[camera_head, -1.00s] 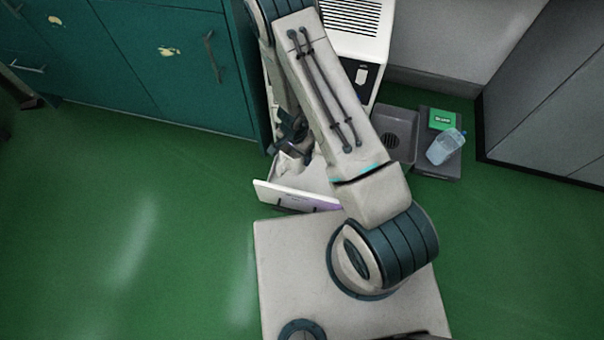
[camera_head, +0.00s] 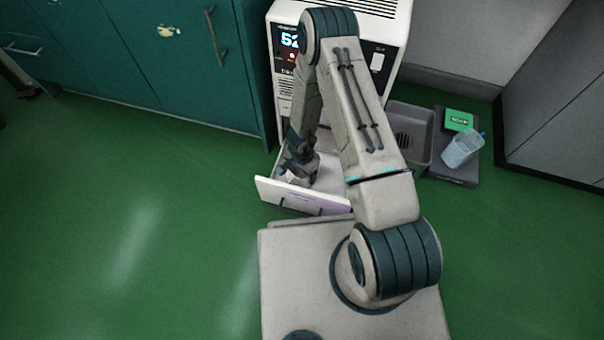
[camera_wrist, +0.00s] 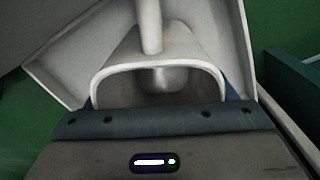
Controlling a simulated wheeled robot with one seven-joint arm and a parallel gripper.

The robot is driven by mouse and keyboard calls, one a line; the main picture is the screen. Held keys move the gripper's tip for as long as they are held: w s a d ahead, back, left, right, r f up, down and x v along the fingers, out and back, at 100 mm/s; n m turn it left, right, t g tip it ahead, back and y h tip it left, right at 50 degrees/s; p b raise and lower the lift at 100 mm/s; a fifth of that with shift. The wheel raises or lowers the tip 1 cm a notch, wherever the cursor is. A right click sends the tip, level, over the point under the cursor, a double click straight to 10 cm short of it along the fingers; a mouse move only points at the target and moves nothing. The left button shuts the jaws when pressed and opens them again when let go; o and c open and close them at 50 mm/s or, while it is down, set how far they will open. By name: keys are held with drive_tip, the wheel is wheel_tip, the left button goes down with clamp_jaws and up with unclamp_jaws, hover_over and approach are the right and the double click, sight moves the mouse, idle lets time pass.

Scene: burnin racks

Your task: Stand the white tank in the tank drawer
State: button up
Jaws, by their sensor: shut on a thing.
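The tank drawer (camera_head: 285,194) is pulled out at the foot of the white machine, its pale front panel facing me. My gripper (camera_head: 298,172) is low over the drawer, pointing down. It is shut on the white tank (camera_head: 292,177), which is mostly hidden by the gripper and the drawer front. In the wrist view the tank (camera_wrist: 160,62) shows a rounded pale rim and an upright bar, close in front of the gripper. The drawer's pale wall (camera_wrist: 62,62) is behind and around it. I cannot tell whether the tank touches the drawer floor.
The white machine (camera_head: 378,35) has a lit display. Teal cabinets (camera_head: 180,75) stand to its left. A grey basin (camera_head: 415,130) is on its right, beside a dark stand holding a green soap box (camera_head: 459,119) and a clear jug (camera_head: 462,150). Green floor is free at left.

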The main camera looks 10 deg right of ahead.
drive_tip(key=shift+f, duration=0.3)
drive_tip(key=o, duration=1)
drive_tip(key=shift+f, duration=0.1)
drive_tip(key=shift+o, duration=0.2)
wheel_tip(320, 180, up, 37)
drive_tip(key=w+a+n+t+y+p, duration=0.1)
drive_tip(key=w+a+n+y+p, duration=0.15)
drive_tip(key=n+p, duration=0.35)
drive_tip(key=s+d+r+n+h, duration=0.1)
drive_tip(key=s+d+r, duration=0.5)
drive_tip(key=s+r, duration=0.2)
drive_tip(key=s+d+r+n+h+p, duration=0.1)
drive_tip(key=s+d+r+n, duration=0.1)
drive_tip(key=s+d+r, duration=0.4)
drive_tip(key=s+r, duration=0.3)
drive_tip(key=shift+s+r, duration=0.25)
drive_tip(key=shift+r, duration=0.15)
